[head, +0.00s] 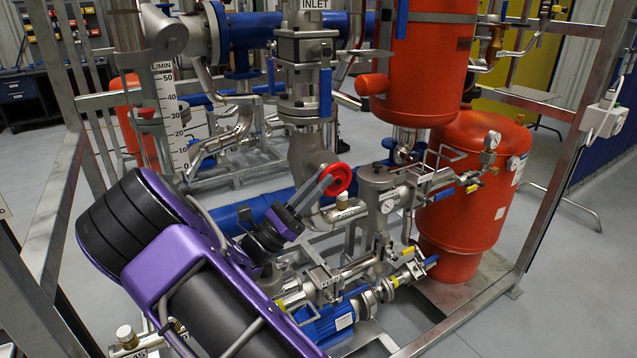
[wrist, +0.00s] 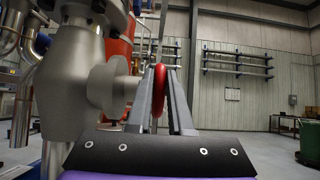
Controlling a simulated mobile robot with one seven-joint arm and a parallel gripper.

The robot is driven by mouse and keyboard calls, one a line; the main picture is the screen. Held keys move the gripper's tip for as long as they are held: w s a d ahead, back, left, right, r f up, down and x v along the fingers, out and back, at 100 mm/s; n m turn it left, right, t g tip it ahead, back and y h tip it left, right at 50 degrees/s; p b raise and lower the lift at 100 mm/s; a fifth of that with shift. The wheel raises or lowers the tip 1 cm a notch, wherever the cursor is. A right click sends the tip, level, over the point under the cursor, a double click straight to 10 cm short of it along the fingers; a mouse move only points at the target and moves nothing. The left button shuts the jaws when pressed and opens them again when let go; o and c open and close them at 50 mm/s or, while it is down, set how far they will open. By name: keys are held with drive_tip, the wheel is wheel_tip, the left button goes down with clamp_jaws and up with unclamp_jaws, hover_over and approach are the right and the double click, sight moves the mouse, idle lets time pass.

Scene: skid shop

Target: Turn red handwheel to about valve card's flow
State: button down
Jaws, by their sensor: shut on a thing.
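The red handwheel (head: 338,179) sits on a steel valve body (head: 308,150) in the middle of the skid, below the INLET label. My gripper (head: 325,181) is shut on the handwheel's rim from the left. In the wrist view the handwheel (wrist: 159,88) shows edge-on between the two grey fingers (wrist: 160,100), in front of the valve's stem. A flow scale (head: 170,110) marked L/MIN, with numbers from 0 to 50, stands upright at left. Its reading cannot be made out. I cannot make out a valve card.
Large orange tanks (head: 470,190) stand right of the handwheel. A small steel vessel (head: 380,205) with pipes and gauges is close on its right. A blue pump (head: 325,322) lies below. Steel frame posts (head: 560,160) bound the skid. Grey floor is open at far right.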

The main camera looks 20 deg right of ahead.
drive_tip(key=shift+f, duration=0.1)
drive_tip(key=c, duration=1.1)
unclamp_jaws()
drive_tip(key=v, duration=1.2)
